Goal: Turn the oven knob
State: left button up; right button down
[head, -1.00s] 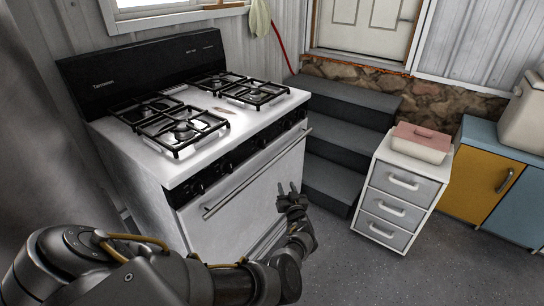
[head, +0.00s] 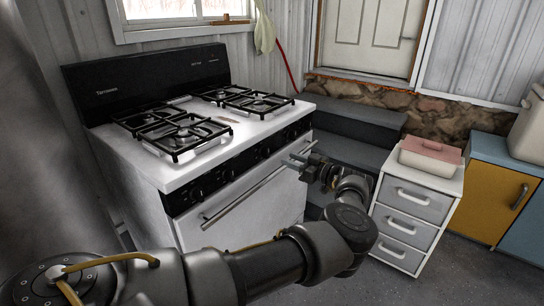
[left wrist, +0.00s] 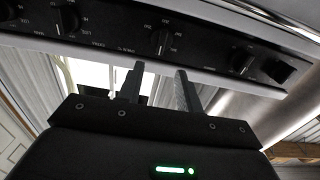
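The white stove (head: 160,170) stands at the left of the head view. Its black front panel carries a row of several dark knobs, including one at the middle (head: 265,152). The oven door handle (head: 250,193) is a silver bar below them. My left gripper (head: 300,156) is open and empty near the panel's right end. In the left wrist view, its two fingers (left wrist: 160,70) point at the panel, just below a knob (left wrist: 160,40), with no contact visible. Other knobs (left wrist: 240,60) lie on either side. My right gripper is not in view.
Black burner grates (head: 185,135) cover the stove top. Dark steps (head: 350,125) rise behind the stove's right side. A white drawer unit (head: 420,205) with a pink-lidded box (head: 432,155) stands right of my arm. A yellow and blue cabinet (head: 490,195) is farther right.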

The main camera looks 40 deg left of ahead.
aim_at(268, 151)
pick_arm(q)
jog(key=a, duration=0.9)
jog(key=shift+s, duration=0.15)
grip_shut()
